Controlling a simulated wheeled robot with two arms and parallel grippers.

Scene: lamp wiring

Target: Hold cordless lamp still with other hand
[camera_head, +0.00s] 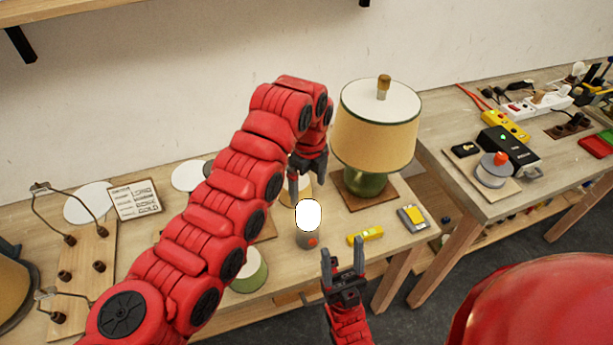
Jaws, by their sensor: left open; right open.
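A table lamp (374,142) with a tan shade and green base stands upright on a brown square mat (350,198); no cord shows on it. A small upright device (308,215) has a glowing white top and a grey base with an orange spot. I cannot tell which is the cordless lamp. My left gripper (307,181) is open, pointing down just left of the table lamp and just above the glowing top in the picture; contact is unclear. My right gripper (342,253) is open and empty near the table's front edge, below and right of the small device.
A yellow level (365,236) and a yellow-grey gadget (412,218) lie at the table's right front. A green-rimmed drum shape (250,274) is partly behind my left arm. Wire frames (70,238) stand at left. A second table (505,120) at right is crowded.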

